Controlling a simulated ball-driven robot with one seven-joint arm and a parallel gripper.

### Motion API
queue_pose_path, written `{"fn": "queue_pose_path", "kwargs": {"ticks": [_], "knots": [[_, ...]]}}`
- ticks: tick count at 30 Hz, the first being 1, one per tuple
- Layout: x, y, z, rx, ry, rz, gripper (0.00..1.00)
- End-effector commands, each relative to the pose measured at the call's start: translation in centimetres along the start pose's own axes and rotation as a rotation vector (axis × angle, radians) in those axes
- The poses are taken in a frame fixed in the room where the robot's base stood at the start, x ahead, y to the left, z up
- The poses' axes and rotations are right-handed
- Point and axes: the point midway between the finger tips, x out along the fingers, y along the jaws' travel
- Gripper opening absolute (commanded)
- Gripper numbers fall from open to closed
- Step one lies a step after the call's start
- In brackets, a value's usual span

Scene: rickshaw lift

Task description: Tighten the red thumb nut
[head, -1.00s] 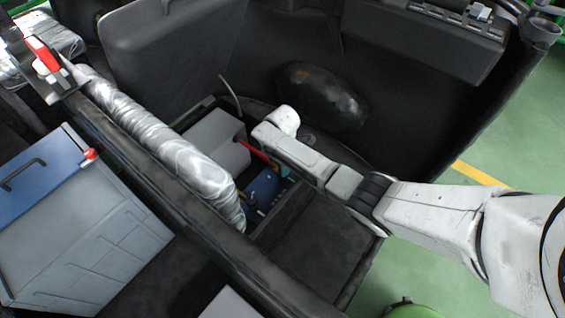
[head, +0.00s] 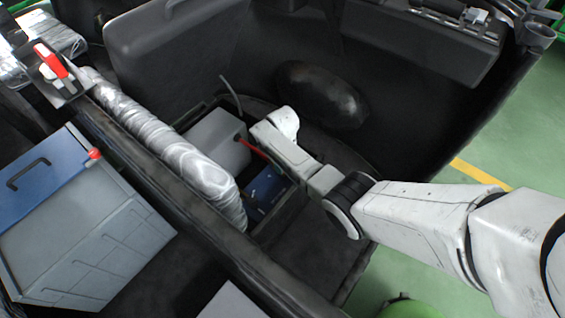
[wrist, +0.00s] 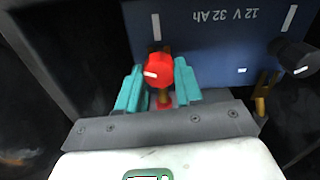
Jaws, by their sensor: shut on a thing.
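The red thumb nut (wrist: 158,71) shows in the wrist view, with a white mark on its face, at the edge of the blue battery (wrist: 210,40) labelled 12 V 32 Ah. My gripper (wrist: 160,82) has its teal fingers on either side of the nut and is shut on it. A red part (wrist: 165,103) shows just below the nut between the fingers. In the head view the blue battery (head: 265,190) sits in the bay, and my arm hides the nut and the fingertips.
A black knob (wrist: 298,58) and a brass-coloured post (wrist: 262,95) stand at the battery's right in the wrist view. In the head view, a grey box (head: 217,140) with a red cable (head: 252,149) adjoins the battery. A silver-wrapped tube (head: 165,145) runs along the left.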

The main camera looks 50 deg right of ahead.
Motion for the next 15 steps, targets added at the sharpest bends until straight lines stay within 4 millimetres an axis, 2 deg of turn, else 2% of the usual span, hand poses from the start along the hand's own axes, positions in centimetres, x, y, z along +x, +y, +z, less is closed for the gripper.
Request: {"fn": "queue_pose_path", "kwargs": {"ticks": [15], "knots": [[0.03,0.04,0.02,0.491,-0.001,-0.002,0.05]]}}
